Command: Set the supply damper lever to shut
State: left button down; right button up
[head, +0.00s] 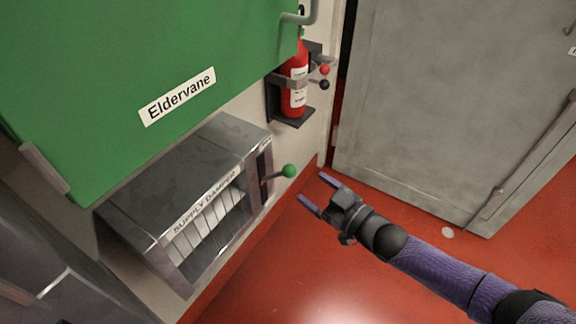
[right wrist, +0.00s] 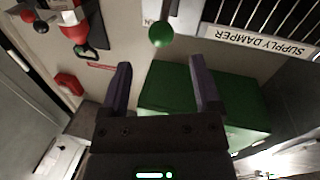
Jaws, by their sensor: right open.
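The supply damper (head: 190,190) is a grey metal box with white slats on the wall, labelled "SUPPLY DAMPER". Its lever ends in a green ball knob (head: 289,171) and sticks out from a dark slot on the box's right side. The knob also shows in the right wrist view (right wrist: 161,34), ahead of the fingers. My right gripper (head: 314,188) is open and empty, a little right of and below the knob in the head view, apart from it. In the right wrist view its two fingers (right wrist: 160,85) are spread with nothing between them. My left gripper is in neither view.
A green cabinet (head: 120,70) labelled "Eldervane" hangs above the damper. A red fire extinguisher (head: 294,85) sits in a wall bracket above the lever, with red and black knobs beside it. A grey door (head: 440,100) stands at the right.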

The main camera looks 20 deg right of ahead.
aim_at(285, 168)
jog(key=b+x, duration=0.4)
jog(key=x, duration=0.5)
jog(key=shift+w+a+b, duration=0.2)
jog(key=shift+w+b, duration=0.1)
jog(key=shift+w, duration=0.05)
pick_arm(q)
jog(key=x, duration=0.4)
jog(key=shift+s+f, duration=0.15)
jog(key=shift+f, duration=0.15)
pick_arm(e)
jog(key=shift+r, duration=0.1)
jog(key=c, duration=0.9)
grip_shut()
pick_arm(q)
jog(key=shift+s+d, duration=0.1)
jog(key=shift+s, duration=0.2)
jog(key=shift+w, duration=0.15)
